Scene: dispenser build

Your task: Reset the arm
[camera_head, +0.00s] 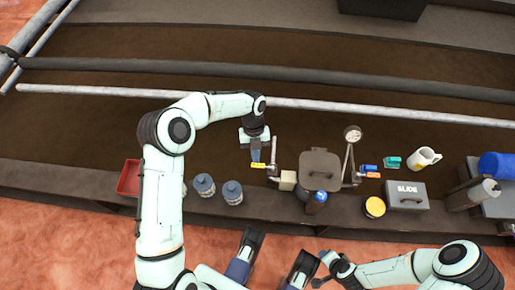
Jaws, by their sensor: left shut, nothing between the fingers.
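My left arm reaches up from the bottom and bends over the brown table. My left gripper (256,155) points down at the table, shut and empty. Its tips are close to a small yellow piece (258,165), and I cannot tell if they touch it. My right arm comes in from the lower right. Its right gripper (325,262) is small and dark at the table's front edge, and its fingers are too unclear to tell whether they are open.
A grey lidded dispenser (320,165) stands right of my left gripper. Two grey-blue jars (232,192) and a red tray (129,178) are to the left. A yellow-topped can (375,207), a grey box marked SLIDE (407,196) and a white mug (424,158) are to the right.

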